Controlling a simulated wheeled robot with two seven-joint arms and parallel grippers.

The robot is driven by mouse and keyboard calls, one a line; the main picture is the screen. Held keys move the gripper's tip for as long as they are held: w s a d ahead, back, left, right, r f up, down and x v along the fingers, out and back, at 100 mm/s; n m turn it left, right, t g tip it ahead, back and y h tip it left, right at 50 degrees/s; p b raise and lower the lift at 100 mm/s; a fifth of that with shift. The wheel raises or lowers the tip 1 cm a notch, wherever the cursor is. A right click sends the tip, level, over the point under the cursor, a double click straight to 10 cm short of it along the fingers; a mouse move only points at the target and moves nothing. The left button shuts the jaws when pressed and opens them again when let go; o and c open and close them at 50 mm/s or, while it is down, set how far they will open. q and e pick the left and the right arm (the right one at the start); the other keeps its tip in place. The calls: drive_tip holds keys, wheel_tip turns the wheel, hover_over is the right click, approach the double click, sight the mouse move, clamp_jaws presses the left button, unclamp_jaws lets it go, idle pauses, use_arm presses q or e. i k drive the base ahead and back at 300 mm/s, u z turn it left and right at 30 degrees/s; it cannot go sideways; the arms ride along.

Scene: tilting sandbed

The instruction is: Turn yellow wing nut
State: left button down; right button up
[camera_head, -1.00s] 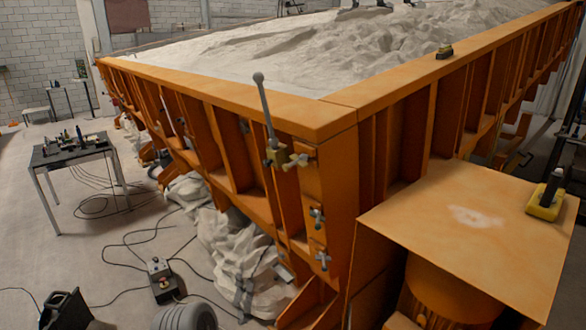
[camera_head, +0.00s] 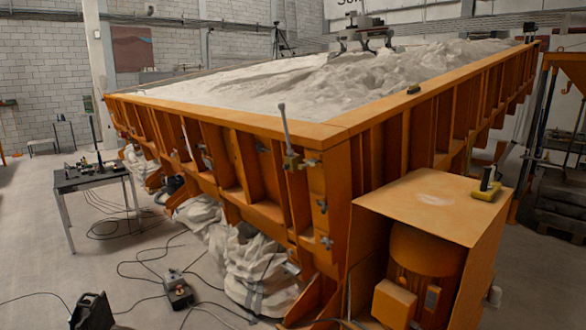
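The orange sandbed's near corner carries a small yellowish clamp block (camera_head: 291,162) with a grey lever (camera_head: 284,124) standing up from it, leaning slightly left. A small pale yellowish wing nut (camera_head: 311,162) sticks out just right of the block. Below it on the same corner post are a grey wing nut (camera_head: 322,206) and another grey wing nut (camera_head: 326,242). They are small, so fine detail is unclear. Neither of my grippers is in view.
The sandbed's orange rim (camera_head: 300,128) holds pale sand. An orange motor box (camera_head: 425,207) projects at right with a yellow device (camera_head: 486,188) on top. White sacks (camera_head: 255,270), cables and a control box (camera_head: 178,290) lie on the floor. A table (camera_head: 90,178) stands left.

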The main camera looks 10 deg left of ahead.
sight(313, 162)
drive_tip(key=u, duration=0.85)
drive_tip(key=i, duration=1.3)
drive_tip(key=z, duration=0.35)
